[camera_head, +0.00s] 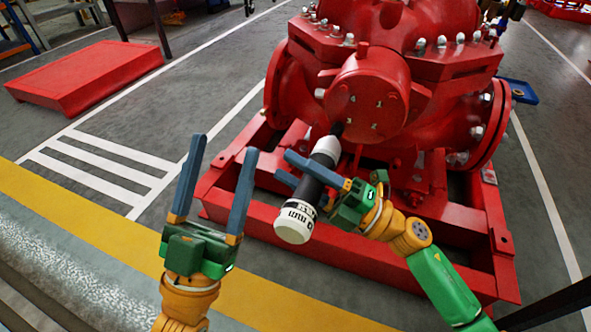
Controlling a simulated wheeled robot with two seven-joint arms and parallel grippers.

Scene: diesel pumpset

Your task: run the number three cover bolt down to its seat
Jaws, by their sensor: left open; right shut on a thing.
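The red round cover (368,92) is on the front of the red pump, with small numbers and bolt spots on its face. My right gripper (284,166) is shut on a black and white cylindrical driver tool (294,221). The tool is tilted, with its white-collared dark tip up at the lower left edge of the cover face. I cannot tell whether the tip touches a bolt there; the number three bolt is not distinct. My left gripper (225,145) is open and empty, left of the tool and apart from it.
The red pump body (450,75) stands on a red base frame (360,255) with raised rails below my grippers. A red flat platform (85,75) lies at the upper left. A blue tray (520,91) is on the floor at right.

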